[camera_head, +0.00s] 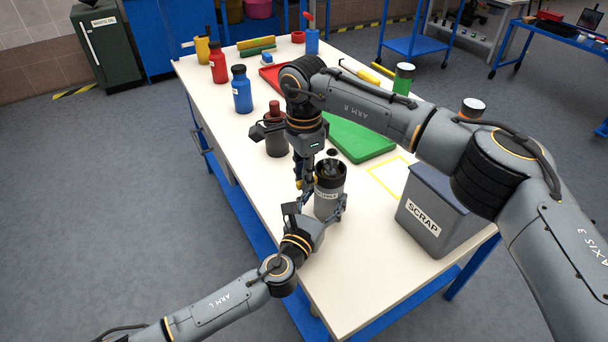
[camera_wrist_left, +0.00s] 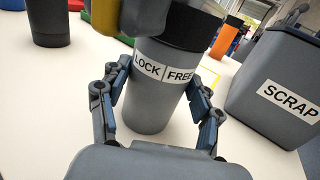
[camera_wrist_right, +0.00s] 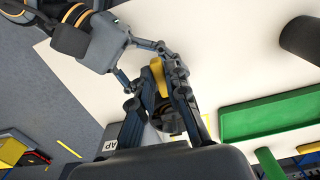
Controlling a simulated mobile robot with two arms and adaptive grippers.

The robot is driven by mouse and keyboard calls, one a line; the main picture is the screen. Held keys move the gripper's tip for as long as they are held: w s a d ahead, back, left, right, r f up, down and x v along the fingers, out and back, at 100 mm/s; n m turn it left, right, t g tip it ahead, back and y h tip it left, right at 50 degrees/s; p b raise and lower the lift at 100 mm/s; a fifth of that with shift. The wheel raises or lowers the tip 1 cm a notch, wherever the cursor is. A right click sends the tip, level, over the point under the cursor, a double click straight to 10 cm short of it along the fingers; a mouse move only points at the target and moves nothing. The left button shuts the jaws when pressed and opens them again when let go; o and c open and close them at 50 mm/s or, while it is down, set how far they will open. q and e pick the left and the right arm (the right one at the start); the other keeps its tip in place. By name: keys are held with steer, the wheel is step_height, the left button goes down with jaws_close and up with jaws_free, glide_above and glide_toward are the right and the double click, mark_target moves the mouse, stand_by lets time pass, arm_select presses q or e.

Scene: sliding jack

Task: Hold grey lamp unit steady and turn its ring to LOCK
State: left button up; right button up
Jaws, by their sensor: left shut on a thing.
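The grey lamp unit (camera_head: 328,204) stands upright on the table, with a black ring on top. The left wrist view shows its grey body (camera_wrist_left: 150,102) with a white LOCK | FREE label (camera_wrist_left: 165,70). My left gripper (camera_head: 322,212) is shut around the body, with one finger on each side. My right gripper (camera_head: 303,186) points down beside the ring on its left. A yellow tab (camera_wrist_right: 158,76) sits by its fingertips; it also shows in the left wrist view (camera_wrist_left: 94,14), left of LOCK. The fingers overlap the tab, so whether they grip it is hidden.
The SCRAP bin (camera_head: 432,215) stands close to the right of the lamp. Blue (camera_head: 242,95) and red (camera_head: 218,65) bottles stand farther back. The front left table edge is near.

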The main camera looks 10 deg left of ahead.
steer(key=o, duration=0.3)
steer(key=shift+o, duration=0.2)
steer(key=shift+r, duration=0.1)
step_height(320, 180, up, 12)
stand_by(0.5)
arm_select(q)
steer(key=o, duration=1.5)
steer(key=shift+c, duration=0.2)
steer(key=shift+s, duration=0.1)
